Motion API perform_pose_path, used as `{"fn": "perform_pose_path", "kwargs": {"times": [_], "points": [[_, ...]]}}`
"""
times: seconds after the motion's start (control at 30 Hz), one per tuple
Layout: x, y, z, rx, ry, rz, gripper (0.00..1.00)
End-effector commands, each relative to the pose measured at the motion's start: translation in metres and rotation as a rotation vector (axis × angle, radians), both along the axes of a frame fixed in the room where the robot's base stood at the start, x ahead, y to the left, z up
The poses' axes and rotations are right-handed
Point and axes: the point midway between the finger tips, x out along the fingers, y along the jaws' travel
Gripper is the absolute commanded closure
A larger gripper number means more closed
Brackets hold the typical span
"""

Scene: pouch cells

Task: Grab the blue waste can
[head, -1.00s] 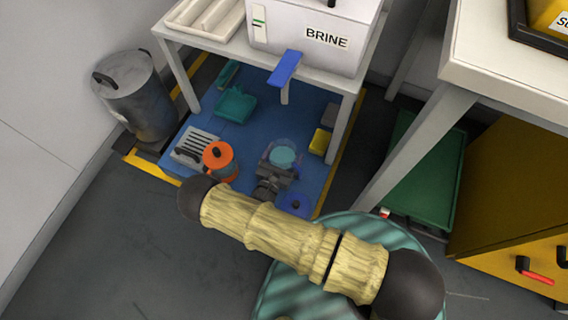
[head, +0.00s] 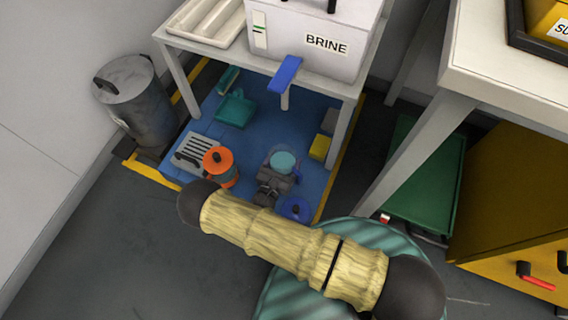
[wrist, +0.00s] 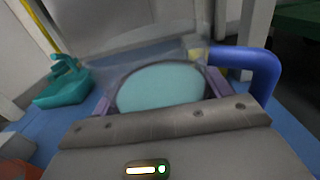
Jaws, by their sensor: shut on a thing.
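The blue waste can (head: 295,208) has a dark knob on its lid and stands on the blue floor mat (head: 255,120), just below and right of my gripper in the head view. My gripper (head: 280,170) is shut on a clear jug with pale teal contents (head: 284,161). In the wrist view the jug's teal round (wrist: 160,87) lies between purple finger pads, and a thick blue handle (wrist: 262,75) curves at its right. The blue can cannot be made out in the wrist view. Where the jug's base is relative to the mat is hidden.
An orange can (head: 219,160), a slotted grey tray (head: 195,150), a teal scoop-like item (head: 236,109) and a yellow block (head: 319,147) surround the gripper. The table (head: 215,43) with the BRINE box (head: 300,40) stands above. A grey bin (head: 138,100) is at left.

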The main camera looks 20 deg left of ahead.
Motion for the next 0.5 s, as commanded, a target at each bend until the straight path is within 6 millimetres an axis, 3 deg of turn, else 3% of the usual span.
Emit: {"fn": "perform_pose_path", "kwargs": {"times": [0.27, 0.5], "points": [[0.000, 0.001, 0.029, 0.001, -0.002, 0.001, 0.66], [0.000, 0.000, 0.072, 0.000, -0.003, 0.001, 0.66]]}}
